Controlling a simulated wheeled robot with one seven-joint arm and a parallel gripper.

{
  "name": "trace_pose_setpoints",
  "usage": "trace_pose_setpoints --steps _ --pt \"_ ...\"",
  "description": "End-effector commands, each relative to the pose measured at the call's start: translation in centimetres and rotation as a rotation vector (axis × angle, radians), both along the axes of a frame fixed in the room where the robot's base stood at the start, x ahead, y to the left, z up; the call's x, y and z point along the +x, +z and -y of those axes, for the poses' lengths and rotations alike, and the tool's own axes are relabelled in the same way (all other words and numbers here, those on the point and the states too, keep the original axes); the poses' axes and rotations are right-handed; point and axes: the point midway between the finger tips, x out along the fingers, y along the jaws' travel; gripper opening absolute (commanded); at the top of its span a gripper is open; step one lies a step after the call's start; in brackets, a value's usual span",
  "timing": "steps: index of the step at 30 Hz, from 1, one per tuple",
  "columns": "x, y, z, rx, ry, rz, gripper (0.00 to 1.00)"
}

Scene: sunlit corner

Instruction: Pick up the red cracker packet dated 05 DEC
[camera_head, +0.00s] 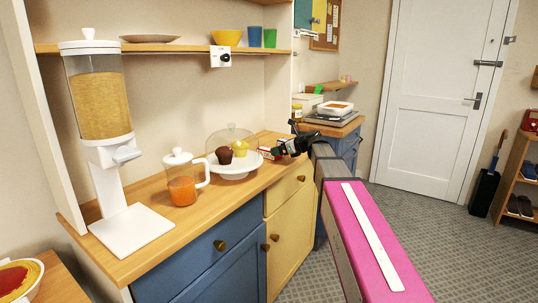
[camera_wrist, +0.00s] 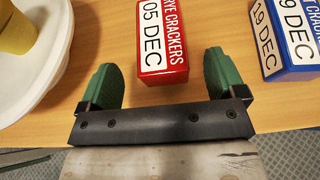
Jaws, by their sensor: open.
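The red cracker packet (camera_wrist: 163,50), marked RYE CRACKERS and 05 DEC, lies on the wooden counter in the wrist view. My gripper (camera_wrist: 161,80) is open, with green-padded fingers. The packet's near end lies between and just ahead of the two fingertips, with a gap on each side. Its far end runs out of the top of the wrist view. In the head view my gripper (camera_head: 284,149) is over the counter near the door end, and a red packet (camera_head: 268,154) shows beside it, partly hidden.
A blue packet (camera_wrist: 287,40) dated 19 DEC lies right of the red one. A white plate (camera_wrist: 62,60) is close on the left; in the head view the cake stand (camera_head: 236,169) holds muffins under a clear dome. A juice jug (camera_head: 182,180) and cereal dispenser (camera_head: 100,100) stand farther left.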

Motion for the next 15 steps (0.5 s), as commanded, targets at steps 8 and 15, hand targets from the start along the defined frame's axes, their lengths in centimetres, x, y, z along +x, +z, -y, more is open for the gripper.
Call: trace_pose_setpoints --steps 8,15 --pt "2.0 -1.3 -2.5 -0.001 0.002 0.000 0.89" --pt "2.7 -1.9 -3.7 -0.001 0.000 0.000 0.89"
